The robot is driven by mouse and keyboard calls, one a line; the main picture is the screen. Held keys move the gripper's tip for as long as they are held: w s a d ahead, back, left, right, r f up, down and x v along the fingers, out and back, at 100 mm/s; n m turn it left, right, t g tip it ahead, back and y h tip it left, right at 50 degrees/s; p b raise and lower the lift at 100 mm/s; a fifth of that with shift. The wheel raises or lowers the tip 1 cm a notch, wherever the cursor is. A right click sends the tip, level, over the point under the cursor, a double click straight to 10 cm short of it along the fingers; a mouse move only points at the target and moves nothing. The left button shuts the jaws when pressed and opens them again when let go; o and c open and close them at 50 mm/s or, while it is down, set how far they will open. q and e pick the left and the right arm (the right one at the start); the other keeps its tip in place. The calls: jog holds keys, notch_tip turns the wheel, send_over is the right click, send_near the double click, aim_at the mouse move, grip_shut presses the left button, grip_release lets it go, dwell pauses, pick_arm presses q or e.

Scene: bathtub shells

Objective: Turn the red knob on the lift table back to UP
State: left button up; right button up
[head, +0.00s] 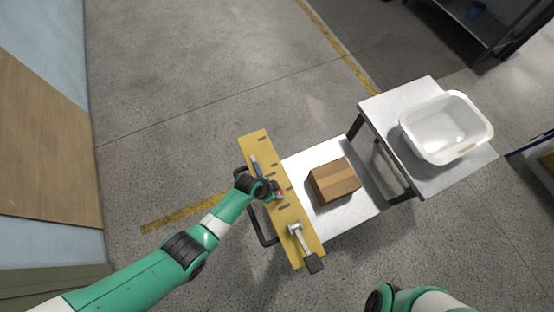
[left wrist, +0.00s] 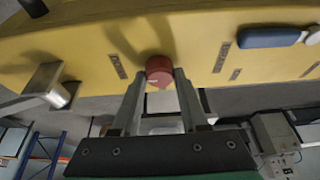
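The red knob (left wrist: 159,70) sits on the yellow panel of the lift table (head: 264,150). In the head view the knob (head: 279,194) shows as a small red spot beside my left gripper (head: 273,189). In the left wrist view my left gripper (left wrist: 160,78) has one finger on each side of the knob, and the fingertips appear to touch it. The panel labels are too small to read, so I cannot tell the knob's setting. My right gripper is out of view; only part of my right arm shows at the bottom.
A blue-handled control (head: 256,166) and a silver lever (head: 296,231) flank the knob on the panel. A white tub (head: 445,128) stands on a separate table at right. The floor at upper left is clear.

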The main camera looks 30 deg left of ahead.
pick_arm(q)
grip_shut()
